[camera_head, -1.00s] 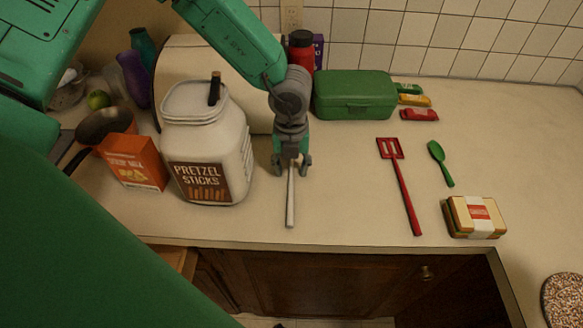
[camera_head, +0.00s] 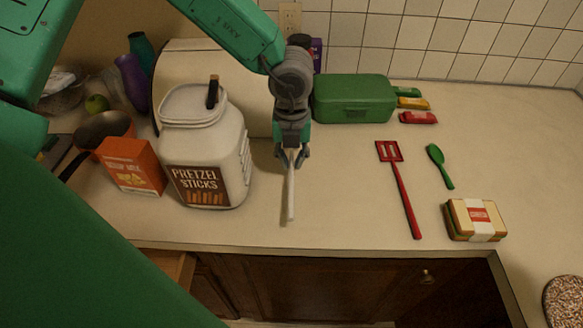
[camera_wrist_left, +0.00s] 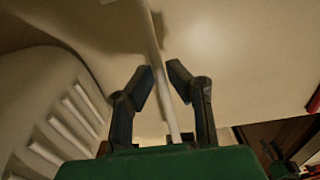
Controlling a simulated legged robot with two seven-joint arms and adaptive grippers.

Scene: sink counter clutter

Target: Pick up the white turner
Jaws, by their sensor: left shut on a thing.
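The white turner (camera_head: 291,198) shows as a pale handle pointing toward the counter's front edge, with its far end hidden under my left gripper (camera_head: 291,158). My left gripper is shut on this handle. A shadow beside the handle suggests it is a little above the counter. In the left wrist view, the handle (camera_wrist_left: 157,50) runs between the two dark fingers of my left gripper (camera_wrist_left: 163,80).
A pretzel sticks jar (camera_head: 205,150) stands close left of my left gripper, beside an orange box (camera_head: 132,166). A green case (camera_head: 353,98) is behind right. A red slotted turner (camera_head: 402,190), green spoon (camera_head: 440,166) and sandwich (camera_head: 474,220) lie to the right.

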